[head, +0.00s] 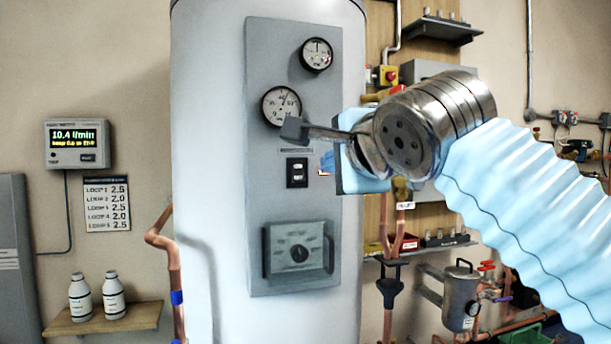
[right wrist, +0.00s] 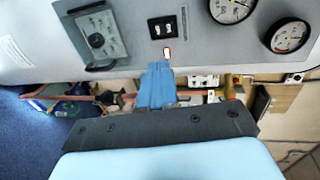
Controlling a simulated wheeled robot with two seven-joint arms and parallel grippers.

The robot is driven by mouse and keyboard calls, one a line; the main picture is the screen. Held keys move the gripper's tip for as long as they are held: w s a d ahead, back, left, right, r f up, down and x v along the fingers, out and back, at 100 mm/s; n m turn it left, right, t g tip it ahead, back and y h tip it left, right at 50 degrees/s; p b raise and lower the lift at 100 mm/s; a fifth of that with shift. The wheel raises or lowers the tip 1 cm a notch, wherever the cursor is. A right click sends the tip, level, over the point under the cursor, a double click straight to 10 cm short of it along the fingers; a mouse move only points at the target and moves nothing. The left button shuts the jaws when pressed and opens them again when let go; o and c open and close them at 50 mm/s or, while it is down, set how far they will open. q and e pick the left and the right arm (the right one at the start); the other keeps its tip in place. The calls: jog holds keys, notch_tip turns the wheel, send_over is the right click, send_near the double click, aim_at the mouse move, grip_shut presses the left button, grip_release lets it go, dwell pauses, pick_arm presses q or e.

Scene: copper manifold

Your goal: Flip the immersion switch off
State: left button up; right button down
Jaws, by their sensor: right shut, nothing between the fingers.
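The immersion switch (head: 297,172) is a small black rocker switch on the grey panel (head: 273,225) of the white cylinder. It also shows in the right wrist view (right wrist: 163,27), with a small lit orange-rimmed indicator (right wrist: 167,53) beside it. My right gripper (head: 326,163) is shut and empty, just right of the switch in the head view. In the right wrist view its blue fingers (right wrist: 158,66) point at the panel by the indicator, apart from the switch. I cannot tell whether the fingertips touch the panel. My left gripper is not in view.
Two round gauges (head: 281,106) (head: 317,54) sit above the switch, and a dial box (head: 299,250) with a handle-like frame sits below. Copper pipes (head: 169,255) run beside the cylinder. A flow display (head: 77,144) hangs on the left wall; two white bottles (head: 113,296) stand below.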

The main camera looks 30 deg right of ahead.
aim_at(301, 176)
jog(key=p+x, duration=0.2)
jog(key=x, duration=1.2)
jog(key=shift+f, duration=0.1)
